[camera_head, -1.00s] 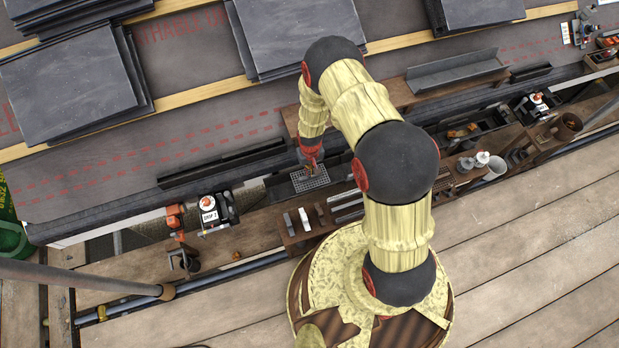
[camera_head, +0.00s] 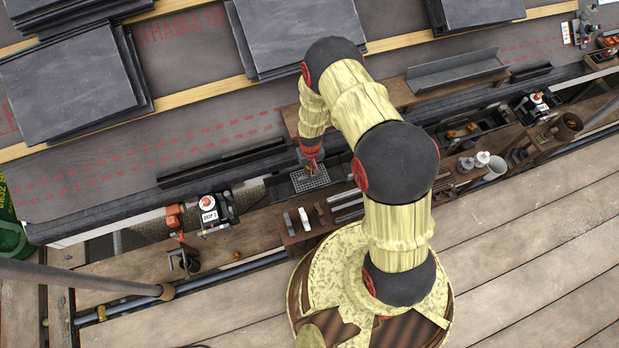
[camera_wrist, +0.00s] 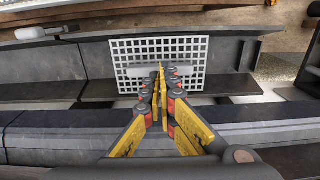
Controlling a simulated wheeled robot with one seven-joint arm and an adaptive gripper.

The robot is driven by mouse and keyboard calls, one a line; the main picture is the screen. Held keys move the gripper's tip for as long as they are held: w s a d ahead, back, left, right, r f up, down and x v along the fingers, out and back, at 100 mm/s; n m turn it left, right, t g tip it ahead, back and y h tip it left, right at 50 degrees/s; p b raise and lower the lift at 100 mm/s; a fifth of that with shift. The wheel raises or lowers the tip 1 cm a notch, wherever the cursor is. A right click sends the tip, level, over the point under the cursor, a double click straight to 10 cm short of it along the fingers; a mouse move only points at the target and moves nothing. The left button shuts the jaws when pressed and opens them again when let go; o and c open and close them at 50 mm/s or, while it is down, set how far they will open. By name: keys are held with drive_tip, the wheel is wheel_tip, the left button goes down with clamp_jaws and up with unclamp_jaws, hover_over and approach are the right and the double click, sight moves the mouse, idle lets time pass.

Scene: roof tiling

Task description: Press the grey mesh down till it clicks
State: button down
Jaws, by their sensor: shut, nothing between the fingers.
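The grey mesh (camera_head: 310,180) is a small pale grid in the dark gutter. In the wrist view the mesh (camera_wrist: 190,50) lies across the gutter channel, and part of it is covered by my fingers. My gripper (camera_head: 311,168) points down over the mesh. In the wrist view my gripper (camera_wrist: 161,75) has its yellow fingers together with nothing between them, and the fingertips are over the middle of the mesh. I cannot tell whether the tips touch it. The mesh looks roughly flat; how it is seated at its edges cannot be made out.
Dark gutter (camera_head: 222,163) runs left and right of the mesh. A wooden tool rack (camera_head: 300,234) stands just in front. A "DROP 2" marker (camera_head: 209,212) is to the left. Slate stacks (camera_head: 75,85) lie on the roof behind. The plank deck (camera_head: 530,250) at the right is clear.

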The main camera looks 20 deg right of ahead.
drive_tip(key=shift+f+b, duration=0.6)
drive_tip(key=shift+f, duration=0.25)
idle(0.4)
drive_tip(key=shift+r, duration=0.1)
idle(0.4)
wheel_tip(320, 180, up, 9)
drive_tip(key=p, duration=0.6)
idle(0.4)
idle(0.4)
drive_tip(key=s+r+g, duration=0.3)
drive_tip(key=s, duration=0.5)
drive_tip(key=s+r+t, duration=0.3)
drive_tip(key=s+r, duration=0.1)
drive_tip(key=r, duration=1.4)
drive_tip(key=s+r+t, duration=0.2)
drive_tip(key=s+r, duration=0.2)
drive_tip(key=r, duration=1.4)
drive_tip(key=s+r+t, duration=0.3)
drive_tip(key=s+r, duration=0.1)
drive_tip(key=r, duration=1.5)
drive_tip(key=shift+s+t, duration=0.25)
drive_tip(key=shift+t, duration=0.05)
